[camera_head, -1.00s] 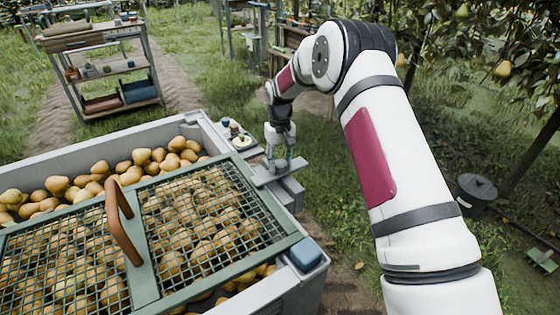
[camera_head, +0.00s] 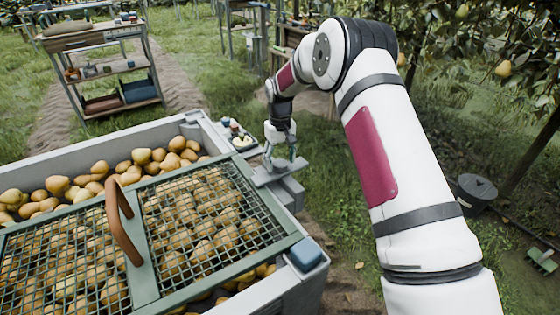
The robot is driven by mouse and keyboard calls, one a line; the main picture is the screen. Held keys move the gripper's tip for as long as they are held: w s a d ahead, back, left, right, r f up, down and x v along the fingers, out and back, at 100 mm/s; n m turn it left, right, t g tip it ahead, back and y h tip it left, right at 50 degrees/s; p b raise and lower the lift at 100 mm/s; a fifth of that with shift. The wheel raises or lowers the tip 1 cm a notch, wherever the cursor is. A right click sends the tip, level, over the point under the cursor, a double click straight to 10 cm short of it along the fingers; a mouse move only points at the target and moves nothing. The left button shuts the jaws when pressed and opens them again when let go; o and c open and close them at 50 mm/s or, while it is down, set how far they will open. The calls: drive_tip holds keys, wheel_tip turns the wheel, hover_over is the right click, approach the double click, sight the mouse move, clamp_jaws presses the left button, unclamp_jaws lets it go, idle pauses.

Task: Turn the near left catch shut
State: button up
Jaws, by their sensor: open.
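A green mesh lid (camera_head: 188,292) with a brown handle (camera_head: 124,222) lies over a grey crate (camera_head: 291,288) full of pears (camera_head: 141,156). I cannot tell whether either is a catch. The crate's near left corner is outside the frame, and no catch shows there. My gripper (camera_head: 280,163) is open and points down over a small grey plate at the crate's right side, away from the lid's handle. Whether it touches the plate is unclear.
A small tray with jars (camera_head: 240,140) stands beside the crate's far right corner. A wooden shelf (camera_head: 117,68) stands on the grass at the back left. Grass right of the crate is open.

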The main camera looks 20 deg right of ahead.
sight(280, 162)
wheel_tip(280, 162, up, 11)
drive_tip(key=shift+r, duration=0.2)
idle(0.4)
